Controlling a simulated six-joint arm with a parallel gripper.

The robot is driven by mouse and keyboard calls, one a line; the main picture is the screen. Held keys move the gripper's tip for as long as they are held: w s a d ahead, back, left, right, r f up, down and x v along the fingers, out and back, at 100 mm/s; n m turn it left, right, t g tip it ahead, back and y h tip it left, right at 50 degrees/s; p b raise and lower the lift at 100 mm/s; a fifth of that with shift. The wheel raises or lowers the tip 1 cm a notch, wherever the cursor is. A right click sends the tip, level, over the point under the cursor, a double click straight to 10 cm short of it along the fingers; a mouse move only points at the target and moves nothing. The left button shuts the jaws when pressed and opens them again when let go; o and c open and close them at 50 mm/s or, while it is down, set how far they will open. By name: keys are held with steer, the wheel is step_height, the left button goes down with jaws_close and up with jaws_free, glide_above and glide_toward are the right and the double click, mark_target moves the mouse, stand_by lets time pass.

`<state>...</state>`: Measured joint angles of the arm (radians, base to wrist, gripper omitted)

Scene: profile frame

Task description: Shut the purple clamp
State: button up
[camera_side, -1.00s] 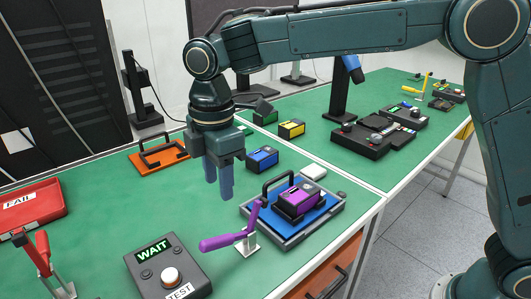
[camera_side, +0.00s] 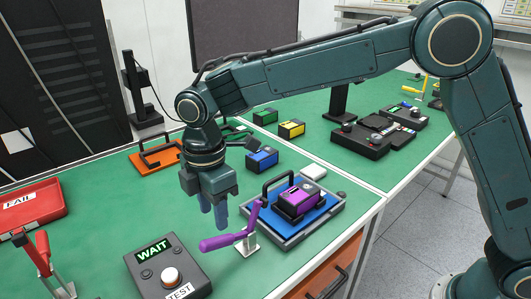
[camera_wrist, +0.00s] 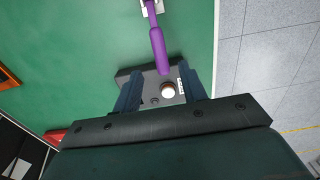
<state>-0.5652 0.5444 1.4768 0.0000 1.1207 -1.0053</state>
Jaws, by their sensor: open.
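The purple clamp (camera_side: 229,240) stands on a small metal base on the green table, in front of the blue fixture. Its purple handle lies low, pointing left, and a purple arm rises at its right end. In the wrist view the clamp (camera_wrist: 158,45) is at the top, with its handle reaching down toward the space between the fingers. My gripper (camera_side: 213,213) points down above the table, just behind and left of the clamp, and appears apart from it. In the wrist view my gripper (camera_wrist: 160,92) has its two blue fingers spread with nothing held between them.
A purple box (camera_side: 299,200) sits on the blue fixture plate (camera_side: 323,215) with a black handle. The grey WAIT/TEST button box (camera_side: 172,275) stands in front of the clamp. A red clamp (camera_side: 40,253) and FAIL tray (camera_side: 38,205) are at left. Blue and yellow boxes stand behind.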

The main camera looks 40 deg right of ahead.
mark_target(217, 238)
step_height(217, 238, down, 8)
steer(key=shift+f, duration=0.25)
stand_by(0.4)
steer(key=c, duration=0.8)
